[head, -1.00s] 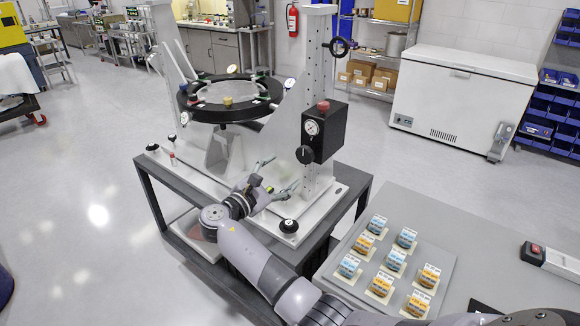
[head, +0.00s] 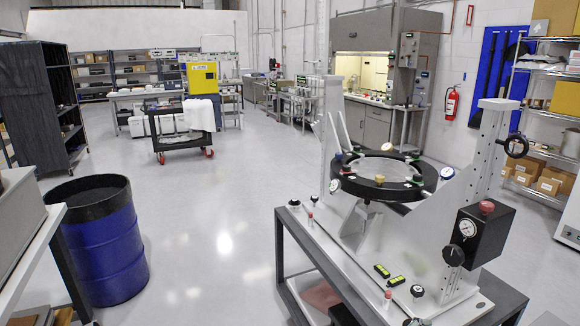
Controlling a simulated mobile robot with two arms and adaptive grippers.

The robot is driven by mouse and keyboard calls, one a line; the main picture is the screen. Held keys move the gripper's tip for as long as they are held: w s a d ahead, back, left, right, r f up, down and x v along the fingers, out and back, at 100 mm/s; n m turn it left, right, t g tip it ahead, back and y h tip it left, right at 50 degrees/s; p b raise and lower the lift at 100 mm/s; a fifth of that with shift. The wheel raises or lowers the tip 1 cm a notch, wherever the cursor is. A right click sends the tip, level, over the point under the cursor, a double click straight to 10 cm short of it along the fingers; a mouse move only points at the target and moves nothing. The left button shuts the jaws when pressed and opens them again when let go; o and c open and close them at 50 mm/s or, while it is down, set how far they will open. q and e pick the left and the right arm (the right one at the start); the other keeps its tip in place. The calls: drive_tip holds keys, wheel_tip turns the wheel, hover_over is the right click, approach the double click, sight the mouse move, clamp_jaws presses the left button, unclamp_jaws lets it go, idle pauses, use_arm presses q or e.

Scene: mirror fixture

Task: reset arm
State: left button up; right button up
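Neither of my grippers shows in the head view. The mirror fixture stands at the right on a dark-framed cart (head: 283,238). Its round black ring (head: 345,183) sits between light metal uprights, with several small knobs and dials around it. A black box with a gauge and red knob (head: 480,236) is on the right upright (head: 487,160). Two small black and yellow-green pieces lie on the fixture's base plate (head: 350,258), one at the left (head: 382,271) and one at the right (head: 397,282). The front of the cart is cut off by the picture's lower edge.
A blue drum (head: 105,250) stands at the left beside a bench edge (head: 35,235). A black cart with a white cloth (head: 200,115) and a yellow cabinet (head: 202,78) are farther back. Open floor (head: 215,210) lies between the drum and the fixture.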

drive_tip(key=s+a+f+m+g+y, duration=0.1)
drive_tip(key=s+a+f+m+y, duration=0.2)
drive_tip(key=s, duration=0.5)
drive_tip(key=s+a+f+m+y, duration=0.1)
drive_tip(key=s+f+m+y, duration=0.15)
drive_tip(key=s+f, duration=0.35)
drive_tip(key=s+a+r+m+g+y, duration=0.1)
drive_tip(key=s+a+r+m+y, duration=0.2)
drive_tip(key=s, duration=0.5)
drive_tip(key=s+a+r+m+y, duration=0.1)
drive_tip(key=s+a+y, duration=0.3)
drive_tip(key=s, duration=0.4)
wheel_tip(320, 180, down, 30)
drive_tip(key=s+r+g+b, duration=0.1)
drive_tip(key=b, duration=0.1)
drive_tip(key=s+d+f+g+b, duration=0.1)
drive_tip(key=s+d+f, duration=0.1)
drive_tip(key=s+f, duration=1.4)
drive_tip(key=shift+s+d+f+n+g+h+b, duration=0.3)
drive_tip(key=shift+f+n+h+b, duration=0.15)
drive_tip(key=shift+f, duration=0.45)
